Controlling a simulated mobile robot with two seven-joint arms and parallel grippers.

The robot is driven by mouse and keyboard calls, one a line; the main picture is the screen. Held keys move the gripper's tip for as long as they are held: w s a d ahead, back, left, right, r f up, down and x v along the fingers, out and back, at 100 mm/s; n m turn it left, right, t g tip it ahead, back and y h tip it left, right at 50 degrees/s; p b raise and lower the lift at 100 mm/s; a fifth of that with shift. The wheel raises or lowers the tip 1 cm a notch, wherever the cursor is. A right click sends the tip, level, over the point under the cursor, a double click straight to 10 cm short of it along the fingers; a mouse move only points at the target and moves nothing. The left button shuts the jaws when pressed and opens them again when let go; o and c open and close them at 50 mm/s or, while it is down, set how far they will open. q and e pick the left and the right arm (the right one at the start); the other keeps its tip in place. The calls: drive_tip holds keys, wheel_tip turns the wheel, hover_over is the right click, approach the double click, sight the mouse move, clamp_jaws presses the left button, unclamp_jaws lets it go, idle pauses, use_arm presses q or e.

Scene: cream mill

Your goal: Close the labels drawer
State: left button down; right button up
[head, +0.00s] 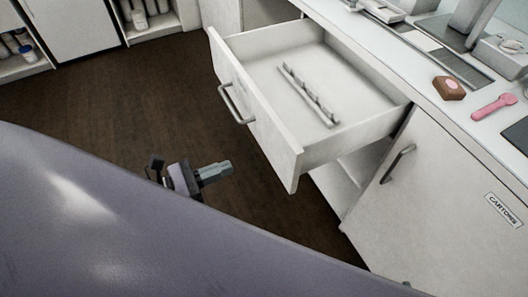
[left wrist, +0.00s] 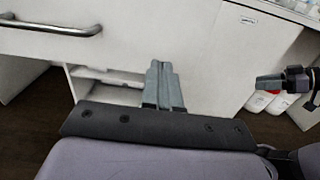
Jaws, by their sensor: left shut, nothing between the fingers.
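A white drawer (head: 262,121) stands pulled far out from the counter; no labels sign is readable on it. It has a grey bar handle (head: 236,104) and a thin notched strip (head: 306,95) lying inside. My left gripper (head: 230,168) is shut and empty, in front of and below the drawer front, apart from it. In the left wrist view its fingers (left wrist: 160,66) are together, with the drawer front (left wrist: 125,40) and handle (left wrist: 50,28) beyond. My right gripper (left wrist: 258,83) shows at the right of that view; its jaw state is unclear.
A door marked CARTONS (head: 440,195) is closed, right of the drawer. The counter top holds a brown block (head: 448,88) and a pink tool (head: 493,106). White cabinets with open shelves (head: 150,20) stand at the back. The brown floor (head: 110,100) left of the drawer is clear.

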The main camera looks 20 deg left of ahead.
sight(274, 150)
use_arm(q)
drive_tip(key=p+x, duration=0.1)
drive_tip(key=x, duration=0.9)
drive_tip(key=shift+w+d, duration=0.2)
drive_tip(key=shift+w, duration=0.05)
use_arm(e)
drive_tip(key=shift+r, duration=0.85)
